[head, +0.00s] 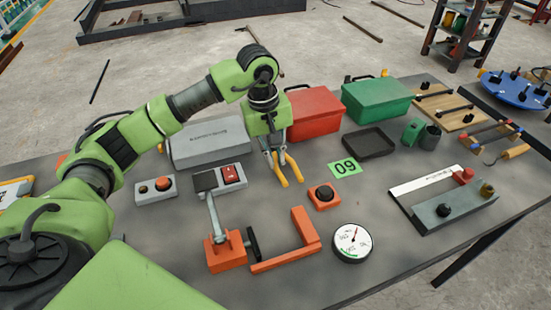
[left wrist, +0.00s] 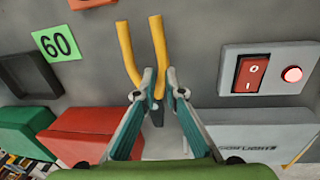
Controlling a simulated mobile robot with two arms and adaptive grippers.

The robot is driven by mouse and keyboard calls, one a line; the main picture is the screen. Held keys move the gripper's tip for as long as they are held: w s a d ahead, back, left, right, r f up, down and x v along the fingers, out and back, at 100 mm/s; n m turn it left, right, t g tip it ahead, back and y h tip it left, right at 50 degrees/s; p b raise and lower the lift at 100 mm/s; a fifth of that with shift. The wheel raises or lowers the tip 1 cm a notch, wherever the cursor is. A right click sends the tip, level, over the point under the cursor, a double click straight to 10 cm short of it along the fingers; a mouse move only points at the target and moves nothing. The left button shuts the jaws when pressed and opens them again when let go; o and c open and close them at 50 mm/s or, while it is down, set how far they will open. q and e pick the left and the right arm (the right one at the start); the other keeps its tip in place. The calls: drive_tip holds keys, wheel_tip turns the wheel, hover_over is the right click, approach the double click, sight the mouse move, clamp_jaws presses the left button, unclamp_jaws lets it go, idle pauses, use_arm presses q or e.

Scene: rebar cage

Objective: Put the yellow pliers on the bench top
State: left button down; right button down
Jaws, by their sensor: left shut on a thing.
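The yellow pliers (head: 281,175) hang from my left gripper (head: 272,150) with their yellow handles pointing down, over the middle of the grey bench top (head: 130,235). My left gripper is shut on the pliers near their head. In the left wrist view, the fingers (left wrist: 157,100) close around the dark head, and the yellow handles (left wrist: 159,50) extend away from the camera toward the bench. I cannot tell whether the handle ends touch the surface. My right gripper is not in view.

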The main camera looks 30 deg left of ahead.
use_arm(q)
drive_tip(key=shift+f, duration=0.8)
drive_tip(key=shift+f, duration=0.2)
drive_tip(key=c, duration=2.1)
unclamp_jaws()
